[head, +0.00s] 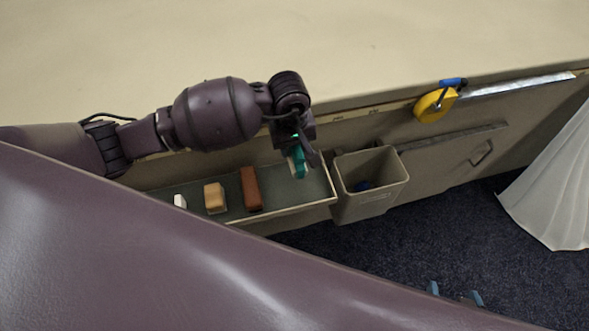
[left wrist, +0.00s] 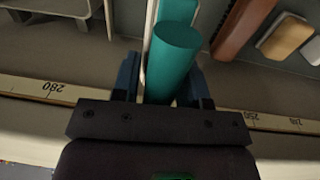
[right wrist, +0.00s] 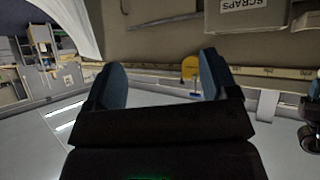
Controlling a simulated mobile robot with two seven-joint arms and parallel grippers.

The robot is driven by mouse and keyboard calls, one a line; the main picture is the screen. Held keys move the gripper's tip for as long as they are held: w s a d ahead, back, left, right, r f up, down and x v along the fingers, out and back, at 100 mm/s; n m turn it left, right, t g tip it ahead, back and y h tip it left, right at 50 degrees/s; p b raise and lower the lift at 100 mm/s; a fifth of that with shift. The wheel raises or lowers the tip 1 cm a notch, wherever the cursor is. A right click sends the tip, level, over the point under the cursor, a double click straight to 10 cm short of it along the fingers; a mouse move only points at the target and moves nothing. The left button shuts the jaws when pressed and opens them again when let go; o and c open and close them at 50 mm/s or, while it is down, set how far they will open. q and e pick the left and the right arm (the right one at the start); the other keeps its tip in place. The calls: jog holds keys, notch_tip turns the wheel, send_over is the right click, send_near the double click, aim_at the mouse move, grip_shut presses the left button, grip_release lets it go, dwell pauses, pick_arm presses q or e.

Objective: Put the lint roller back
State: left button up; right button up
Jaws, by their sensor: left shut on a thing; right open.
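The lint roller shows as a teal cylinder (head: 298,163) in the head view and large in the left wrist view (left wrist: 174,55). My left gripper (head: 303,150) is shut on it. It holds the roller at the right end of the open tray (head: 332,188) on the table's side. In the left wrist view, the roller lies between the blue fingers (left wrist: 160,85), close to the tray's pale end wall. Whether it touches the tray floor I cannot tell. My right gripper (head: 455,294) is open and empty, low over the floor; its fingers (right wrist: 163,78) stand wide apart.
The tray holds a red-brown block (head: 250,189), a tan block (head: 214,198) and a white piece (head: 180,201). A scraps bin (head: 372,203) hangs just right of it. A yellow tool (head: 430,106) hangs at the table edge. A white cloth (head: 555,185) drapes at right.

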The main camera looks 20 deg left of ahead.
aim_at(294, 162)
pick_arm(q)
notch_tip(294, 162, down, 5)
jog(key=shift+f+b, duration=0.2)
jog(key=shift+b, duration=0.1)
jog(key=shift+f, duration=0.75)
notch_tip(294, 162, down, 3)
jog(key=shift+f+b, duration=0.1)
jog(key=shift+b, duration=0.3)
jog(key=shift+f, duration=0.55)
jog(key=o, duration=1)
jog(key=shift+o, duration=0.2)
jog(key=shift+r, duration=0.15)
jog(key=r, duration=0.3)
jog(key=r+p, duration=0.1)
jog(key=r, duration=0.7)
jog(key=shift+s+a+r+p, duration=0.1)
jog(key=shift+a+r+p, duration=0.05)
jog(key=shift+a+p, duration=0.15)
jog(key=shift+r, duration=0.4)
